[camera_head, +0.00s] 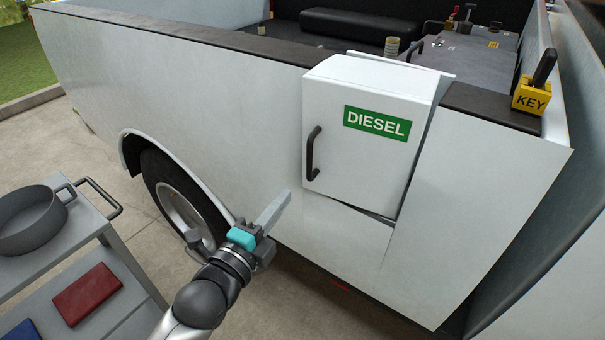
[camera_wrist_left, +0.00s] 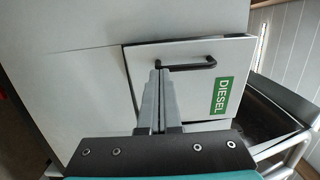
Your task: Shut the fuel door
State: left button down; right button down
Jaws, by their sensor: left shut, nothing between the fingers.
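The fuel door (camera_head: 368,168) is a white panel with a green DIESEL label and a black bar handle (camera_head: 312,153) on its left side. It stands out from the truck's side, with dark gaps along its right and lower edges. My left gripper (camera_head: 283,200) is shut and empty, below and left of the handle, apart from it in the head view. In the left wrist view, the shut fingers (camera_wrist_left: 160,74) overlap the door (camera_wrist_left: 180,92) near one end of the handle (camera_wrist_left: 188,66); I cannot tell if they touch. My right gripper is not in view.
A grey cart (camera_head: 110,313) with a pot (camera_head: 33,222) and a red book-like block (camera_head: 87,294) stands at the lower left. The truck's rear wheel (camera_head: 182,205) is behind my left wrist. A yellow KEY block (camera_head: 531,97) sits on the bed rail.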

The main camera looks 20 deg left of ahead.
aim_at(308, 165)
pick_arm(q)
jog(key=x, duration=0.8)
jog(key=shift+w, duration=0.3)
jog(key=shift+p+x, duration=0.4)
jog(key=shift+x, duration=1.1)
jog(key=shift+r, duration=0.1)
jog(key=shift+a, duration=0.1)
